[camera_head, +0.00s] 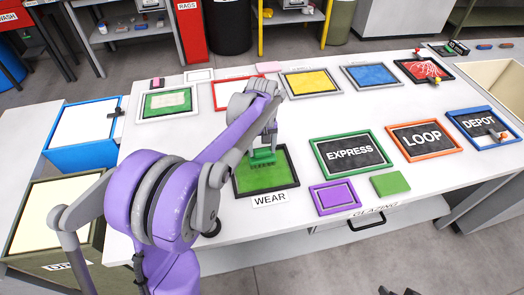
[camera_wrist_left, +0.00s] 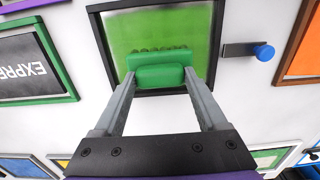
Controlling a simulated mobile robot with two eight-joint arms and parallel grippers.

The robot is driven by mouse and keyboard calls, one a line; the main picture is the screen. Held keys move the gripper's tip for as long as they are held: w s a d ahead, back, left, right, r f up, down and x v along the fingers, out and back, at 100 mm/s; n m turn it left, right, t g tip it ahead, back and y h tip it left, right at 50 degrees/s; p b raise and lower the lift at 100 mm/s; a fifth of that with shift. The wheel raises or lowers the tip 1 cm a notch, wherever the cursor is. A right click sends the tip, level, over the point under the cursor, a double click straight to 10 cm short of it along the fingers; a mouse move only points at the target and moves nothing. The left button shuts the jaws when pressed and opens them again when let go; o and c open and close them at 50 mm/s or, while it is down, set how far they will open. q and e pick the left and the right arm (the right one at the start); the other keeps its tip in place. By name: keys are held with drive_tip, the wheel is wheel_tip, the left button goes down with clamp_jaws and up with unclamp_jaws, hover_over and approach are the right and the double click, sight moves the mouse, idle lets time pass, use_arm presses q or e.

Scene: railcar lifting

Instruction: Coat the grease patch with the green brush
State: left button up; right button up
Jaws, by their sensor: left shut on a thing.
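My left gripper (camera_head: 263,148) is over a green panel in a dark frame (camera_head: 281,177), which has the label WEAR (camera_head: 270,199) at its near edge. The gripper is shut on the green brush (camera_head: 262,157). In the left wrist view, the fingers (camera_wrist_left: 160,77) grip both sides of the brush (camera_wrist_left: 160,56), and its dark bristle ends point at the panel (camera_wrist_left: 138,27). The panel is unevenly green with paler areas. The brush hides part of it, and I cannot tell whether the bristles touch it. My right gripper is not in view.
To the right on the white table lie the EXPRESS (camera_head: 350,153), LOOP (camera_head: 421,138) and DEPOT (camera_head: 484,123) boards. A purple frame (camera_head: 334,197) and a green block (camera_head: 390,184) lie near the front edge. Yellow (camera_head: 311,82) and blue (camera_head: 371,76) panels lie behind.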

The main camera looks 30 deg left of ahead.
use_arm(q)
drive_tip(key=shift+w+r+p, duration=0.15)
drive_tip(key=shift+r+p, duration=0.25)
drive_tip(key=shift+r, duration=0.55)
drive_tip(key=shift+r+p, duration=0.35)
drive_tip(key=shift+r, duration=0.35)
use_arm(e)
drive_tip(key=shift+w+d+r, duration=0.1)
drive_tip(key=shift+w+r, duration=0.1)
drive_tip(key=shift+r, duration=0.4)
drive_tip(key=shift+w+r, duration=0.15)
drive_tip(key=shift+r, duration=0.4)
